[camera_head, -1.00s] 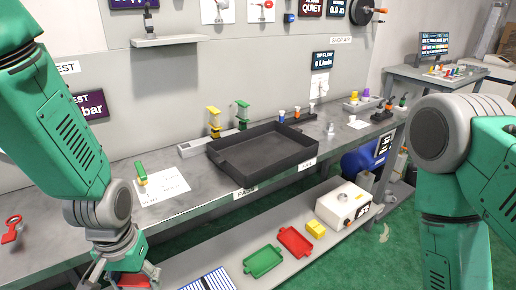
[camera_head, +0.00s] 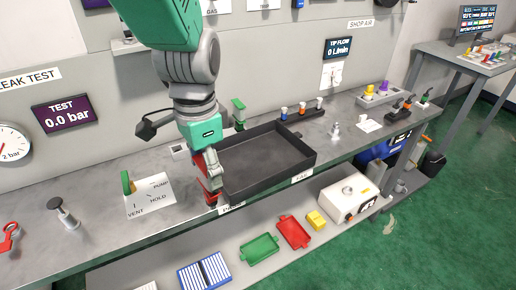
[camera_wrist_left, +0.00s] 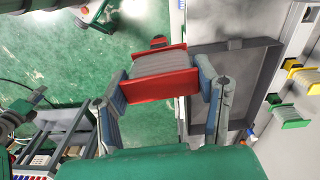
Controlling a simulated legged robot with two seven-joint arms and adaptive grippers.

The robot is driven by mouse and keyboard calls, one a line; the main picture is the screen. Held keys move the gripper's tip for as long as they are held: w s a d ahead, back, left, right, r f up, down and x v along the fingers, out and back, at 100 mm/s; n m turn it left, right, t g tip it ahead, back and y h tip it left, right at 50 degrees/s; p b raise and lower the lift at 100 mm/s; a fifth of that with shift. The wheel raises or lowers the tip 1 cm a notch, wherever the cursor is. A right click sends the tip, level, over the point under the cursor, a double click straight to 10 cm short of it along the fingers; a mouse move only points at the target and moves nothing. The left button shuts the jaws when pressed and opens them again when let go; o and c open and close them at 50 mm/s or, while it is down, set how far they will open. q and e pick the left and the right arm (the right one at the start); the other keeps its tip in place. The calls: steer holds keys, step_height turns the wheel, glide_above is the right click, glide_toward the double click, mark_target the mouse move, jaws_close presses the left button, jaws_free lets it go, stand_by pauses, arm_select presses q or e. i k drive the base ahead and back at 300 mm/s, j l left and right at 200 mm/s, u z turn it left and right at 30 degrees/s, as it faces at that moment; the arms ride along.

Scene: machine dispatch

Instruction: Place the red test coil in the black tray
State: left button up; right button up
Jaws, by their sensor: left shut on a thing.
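My left gripper (camera_head: 209,190) is shut on the red test coil (camera_wrist_left: 160,80), which has red end plates and a grey winding. In the left wrist view the coil sits between the two fingers (camera_wrist_left: 163,88). In the head view only a bit of red shows below the wrist, partly hidden by the gripper. The black tray (camera_head: 270,184) lies on the bench, just right of the gripper. It also shows in the left wrist view (camera_wrist_left: 240,45), to the right of and beyond the coil. My right gripper is not in the head view; dark and green parts at the wrist view's left edge are unclear.
A green coil (camera_head: 239,112) stands behind the tray; yellow (camera_wrist_left: 306,77) and green coils show at the wrist view's right. A white card (camera_head: 150,197) lies left of the gripper. Red (camera_head: 293,232) and green (camera_head: 261,249) trays lie on the lower shelf.

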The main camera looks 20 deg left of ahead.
mark_target(276, 160)
steer(key=i, duration=0.85)
